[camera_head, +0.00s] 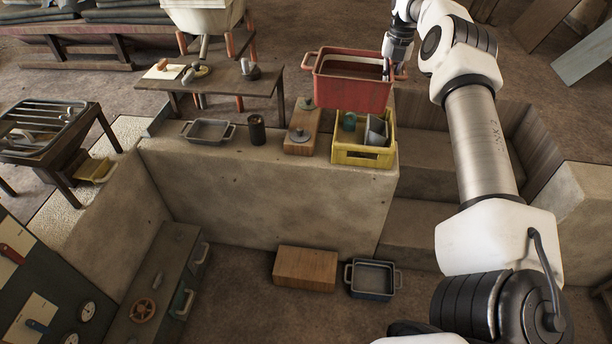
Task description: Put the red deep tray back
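The red deep tray (350,92) is at the upper middle of the head view, behind and above the yellow crate. It has a handle loop at each end. My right gripper (386,76) is at the tray's right end, by its right handle. The fingers are small and partly hidden there, and they appear closed around the tray's rim or handle. The tray looks level and seems held up, though its underside contact is hidden. My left gripper is not in view.
The yellow crate (362,152) with cups stands on the concrete counter (270,200), beside a wooden block (302,130), a dark can (257,129) and a grey shallow tray (208,131). A low table (215,83) is behind. A wooden box (305,268) and a dark tray (372,279) are on the floor.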

